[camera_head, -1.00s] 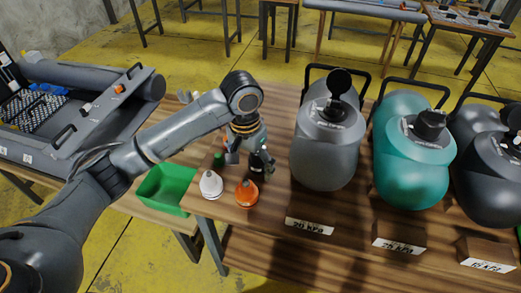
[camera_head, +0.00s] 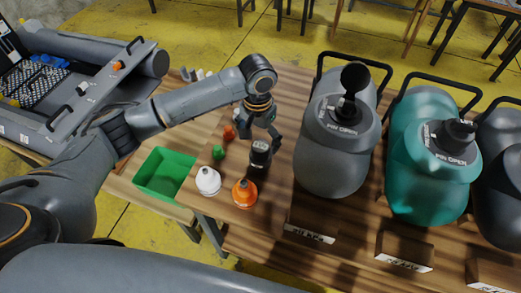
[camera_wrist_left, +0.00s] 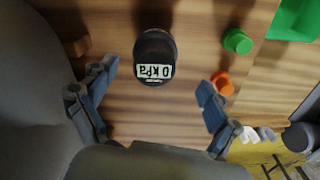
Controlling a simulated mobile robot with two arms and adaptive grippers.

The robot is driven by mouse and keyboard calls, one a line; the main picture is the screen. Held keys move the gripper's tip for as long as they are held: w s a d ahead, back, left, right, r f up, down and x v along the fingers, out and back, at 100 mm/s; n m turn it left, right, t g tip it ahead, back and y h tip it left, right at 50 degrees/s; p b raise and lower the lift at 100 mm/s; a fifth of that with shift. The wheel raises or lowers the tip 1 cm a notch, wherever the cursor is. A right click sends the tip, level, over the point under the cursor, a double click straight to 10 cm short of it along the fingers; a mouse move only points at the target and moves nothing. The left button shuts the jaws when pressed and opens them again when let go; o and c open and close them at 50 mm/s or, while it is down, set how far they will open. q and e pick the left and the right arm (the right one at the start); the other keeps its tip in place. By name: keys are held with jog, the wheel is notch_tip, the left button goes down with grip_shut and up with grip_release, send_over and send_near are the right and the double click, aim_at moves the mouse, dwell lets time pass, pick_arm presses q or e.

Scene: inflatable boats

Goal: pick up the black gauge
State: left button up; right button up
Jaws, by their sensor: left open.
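The black gauge (camera_head: 260,158) stands on the wooden table, left of the grey container. In the left wrist view the gauge (camera_wrist_left: 155,54) is a round black piece with a white "0 kPa" label, upside down in the picture. My left gripper (camera_head: 262,137) is open and empty, just behind the gauge in the head view. In the left wrist view its two fingers (camera_wrist_left: 155,82) are spread, with the gauge ahead and roughly centred between them. No finger visibly touches the gauge. My right gripper is not in view.
A white nozzle (camera_head: 208,182) and an orange one (camera_head: 244,194) stand in front of the gauge. A small green piece (camera_head: 218,152) and a small orange piece (camera_head: 229,132) lie to its left. A grey container (camera_head: 337,150) stands close right; a green bin (camera_head: 164,174) is left.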

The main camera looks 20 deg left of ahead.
pick_arm(q)
jog(key=shift+w+f, duration=0.1)
jog(key=shift+f, duration=0.3)
jog(key=shift+d+f, duration=0.1)
jog(key=shift+f, duration=0.15)
jog(key=f, duration=0.3)
jog(key=f+p, duration=0.1)
jog(key=shift+d+f, duration=0.2)
jog(key=shift+d, duration=0.1)
jog(key=shift+f, duration=0.2)
jog(key=shift+c, duration=0.8)
jog(key=c, duration=1.1)
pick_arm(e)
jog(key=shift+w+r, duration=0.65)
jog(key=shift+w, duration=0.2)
